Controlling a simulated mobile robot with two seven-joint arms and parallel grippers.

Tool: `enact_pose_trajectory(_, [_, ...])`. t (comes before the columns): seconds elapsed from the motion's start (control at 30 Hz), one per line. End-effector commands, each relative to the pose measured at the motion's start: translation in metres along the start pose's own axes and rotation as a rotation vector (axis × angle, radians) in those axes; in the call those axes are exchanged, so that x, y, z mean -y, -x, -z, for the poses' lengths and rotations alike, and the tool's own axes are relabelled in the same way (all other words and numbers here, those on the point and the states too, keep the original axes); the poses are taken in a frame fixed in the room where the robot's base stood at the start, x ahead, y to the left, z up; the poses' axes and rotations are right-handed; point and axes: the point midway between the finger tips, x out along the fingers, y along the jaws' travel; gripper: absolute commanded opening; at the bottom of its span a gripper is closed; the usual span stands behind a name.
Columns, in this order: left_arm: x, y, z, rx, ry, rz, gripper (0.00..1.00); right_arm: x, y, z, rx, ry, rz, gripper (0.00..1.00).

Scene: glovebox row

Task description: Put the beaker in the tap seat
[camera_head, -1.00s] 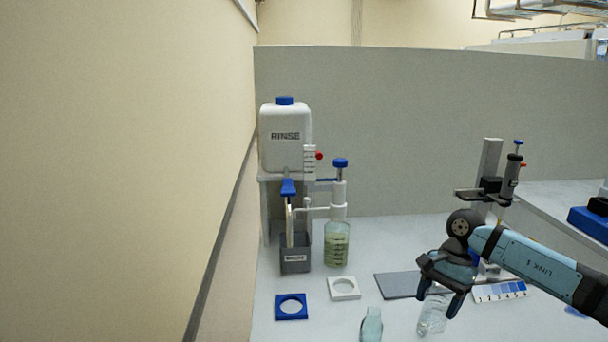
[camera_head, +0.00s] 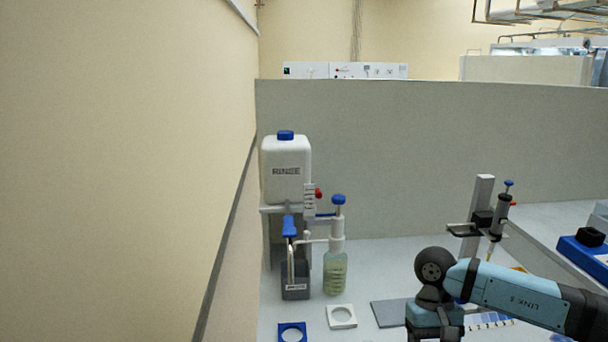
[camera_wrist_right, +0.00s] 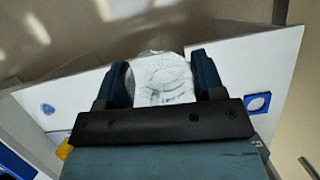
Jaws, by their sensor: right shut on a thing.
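My right gripper (camera_wrist_right: 161,82) is shut on a clear glass beaker (camera_wrist_right: 160,78), which sits between its two dark fingers in the right wrist view. In the head view only the back of this gripper shows at the bottom edge; its fingers and the beaker are out of frame. A blue square plate with a round hole (camera_head: 281,328) and a white one (camera_head: 341,325) lie on the bench, left of the gripper. I cannot tell which is the tap seat. The blue plate also shows in the right wrist view (camera_wrist_right: 249,104). My left gripper is not in view.
The white RINSE tank (camera_head: 286,185) stands at the left wall, with a blue tap lever (camera_head: 289,226) above a grey bin (camera_head: 295,290). A blue-capped bottle of pale green liquid (camera_head: 335,275) stands beside it. A grey mat (camera_head: 388,314) and a stand (camera_head: 482,205) are farther right.

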Motion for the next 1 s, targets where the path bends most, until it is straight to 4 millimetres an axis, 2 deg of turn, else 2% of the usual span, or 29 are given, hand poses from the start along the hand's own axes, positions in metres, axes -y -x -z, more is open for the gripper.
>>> enact_pose_trajectory(0.03, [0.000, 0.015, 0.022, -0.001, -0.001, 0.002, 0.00, 0.000, 0.023, -0.017, 0.001, 0.002, 0.000, 0.36])
enact_pose_trajectory(0.1, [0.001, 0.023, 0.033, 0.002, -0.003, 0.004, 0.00, -0.001, 0.034, -0.031, 0.002, 0.000, 0.000, 0.36])
enact_pose_trajectory(0.23, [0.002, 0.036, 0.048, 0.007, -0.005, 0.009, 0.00, 0.000, 0.052, -0.054, 0.002, 0.001, 0.001, 0.36])
enact_pose_trajectory(0.4, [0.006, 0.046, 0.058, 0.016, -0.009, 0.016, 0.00, -0.001, 0.066, -0.074, -0.001, 0.000, 0.002, 0.36])
enact_pose_trajectory(0.6, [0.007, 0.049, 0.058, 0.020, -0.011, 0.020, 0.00, 0.000, 0.070, -0.082, -0.002, -0.001, 0.003, 0.36])
enact_pose_trajectory(1.0, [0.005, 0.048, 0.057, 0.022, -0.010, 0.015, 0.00, 0.000, 0.068, -0.082, 0.000, 0.000, 0.004, 0.36])
